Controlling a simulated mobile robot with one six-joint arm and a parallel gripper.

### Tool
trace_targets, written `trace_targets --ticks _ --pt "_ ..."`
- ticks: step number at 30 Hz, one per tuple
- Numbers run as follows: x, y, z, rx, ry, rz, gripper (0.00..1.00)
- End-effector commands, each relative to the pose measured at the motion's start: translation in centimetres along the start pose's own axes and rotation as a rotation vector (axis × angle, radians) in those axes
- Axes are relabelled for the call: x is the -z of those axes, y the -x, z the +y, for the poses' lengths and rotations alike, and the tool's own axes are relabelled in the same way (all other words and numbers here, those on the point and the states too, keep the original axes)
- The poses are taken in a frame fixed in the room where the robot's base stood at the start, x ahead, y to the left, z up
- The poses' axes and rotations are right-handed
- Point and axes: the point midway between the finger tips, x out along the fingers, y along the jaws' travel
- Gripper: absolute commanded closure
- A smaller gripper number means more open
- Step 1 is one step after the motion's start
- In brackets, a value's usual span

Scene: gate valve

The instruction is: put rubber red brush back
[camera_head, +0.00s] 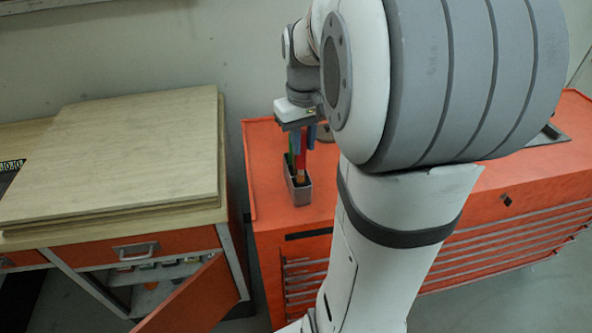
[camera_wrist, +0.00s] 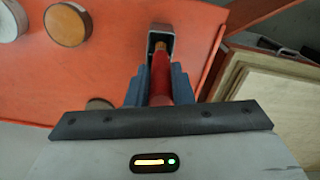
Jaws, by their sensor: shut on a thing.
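My gripper (camera_wrist: 160,86) is shut on the red brush (camera_wrist: 160,72), which stands between the blue-grey fingers in the wrist view. In the head view the red brush (camera_head: 301,160) hangs upright below the gripper (camera_head: 300,142). Its lower, orange-brown end is at the opening of a small grey holder (camera_head: 300,193) on the orange cabinet top. The holder also shows in the wrist view (camera_wrist: 151,37), around the far end of the brush. How deep the brush sits in the holder I cannot tell.
The orange tool cabinet (camera_head: 265,150) carries the holder near its left end. A wooden-topped bench (camera_head: 120,165) with an open orange door (camera_head: 195,300) stands to the left. Round objects (camera_wrist: 66,25) lie on the orange top in the wrist view. My arm hides much of the cabinet.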

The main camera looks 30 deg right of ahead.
Motion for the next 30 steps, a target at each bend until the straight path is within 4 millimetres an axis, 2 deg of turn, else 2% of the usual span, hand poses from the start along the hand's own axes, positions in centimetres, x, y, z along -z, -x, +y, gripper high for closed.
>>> trace_targets --ticks 3,8,15,26,27,30 --pt "-0.1 -1.9 -0.1 0.002 0.002 -0.004 1.00" --pt "0.0 -3.4 -0.1 0.001 0.003 -0.001 1.00" --pt "0.0 -6.4 -0.1 0.002 0.004 -0.001 1.00" --pt "0.1 -7.0 -0.2 0.001 0.004 0.001 1.00" --pt "0.1 -6.9 -0.2 0.001 0.005 0.002 0.78" --pt "0.1 -6.9 -0.2 0.001 0.005 0.001 0.70"
